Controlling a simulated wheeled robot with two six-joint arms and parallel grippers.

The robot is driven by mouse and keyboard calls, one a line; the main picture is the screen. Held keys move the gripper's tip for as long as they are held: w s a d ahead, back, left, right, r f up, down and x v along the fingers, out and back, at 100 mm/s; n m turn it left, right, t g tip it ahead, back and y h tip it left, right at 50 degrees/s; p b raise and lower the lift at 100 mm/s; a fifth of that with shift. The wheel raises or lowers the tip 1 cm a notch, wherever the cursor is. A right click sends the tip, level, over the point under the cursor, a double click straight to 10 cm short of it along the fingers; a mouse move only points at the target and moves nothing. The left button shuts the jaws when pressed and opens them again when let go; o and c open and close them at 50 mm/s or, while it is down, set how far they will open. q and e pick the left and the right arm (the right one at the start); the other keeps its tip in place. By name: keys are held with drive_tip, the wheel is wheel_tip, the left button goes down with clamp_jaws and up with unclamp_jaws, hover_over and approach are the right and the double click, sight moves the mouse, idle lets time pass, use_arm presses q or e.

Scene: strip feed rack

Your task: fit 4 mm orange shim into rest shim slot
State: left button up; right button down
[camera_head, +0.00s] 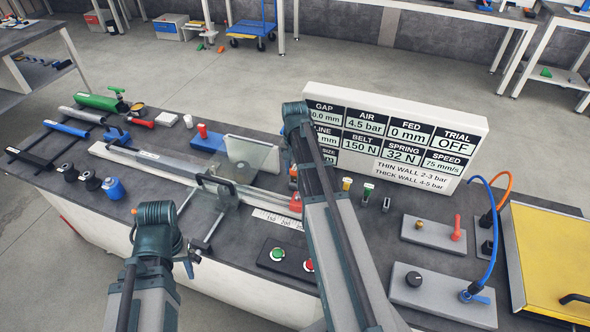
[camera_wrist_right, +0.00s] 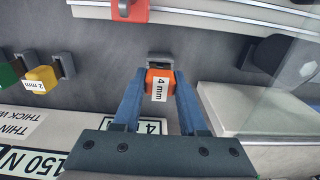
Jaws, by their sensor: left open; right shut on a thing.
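The orange shim (camera_wrist_right: 158,82), labelled 4 mm, is between the blue fingers of my right gripper (camera_wrist_right: 160,88) in the right wrist view. The gripper is shut on it. A small dark grey bracket (camera_wrist_right: 160,58) is right at the shim's far end; I cannot tell whether the shim is seated in it. In the head view my right arm hides most of this spot. My left gripper (camera_head: 190,263) is open and empty, in front of the bench's near edge, well away from the shim.
A yellow 2 mm shim (camera_wrist_right: 42,78) and a green shim (camera_wrist_right: 8,75) stand to one side. A red block (camera_wrist_right: 130,9) is close beyond the orange shim. The display board (camera_head: 440,130) stands behind my right arm. A clear guard (camera_head: 247,158) is to the left.

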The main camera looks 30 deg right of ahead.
sight(295, 167)
drive_tip(key=shift+f+b, duration=1.1)
drive_tip(key=shift+f, duration=0.05)
drive_tip(key=shift+c, duration=1.8)
unclamp_jaws()
drive_tip(key=shift+r, duration=0.1)
wheel_tip(295, 167, up, 14)
drive_tip(key=p, duration=1.4)
drive_tip(key=shift+f, duration=0.2)
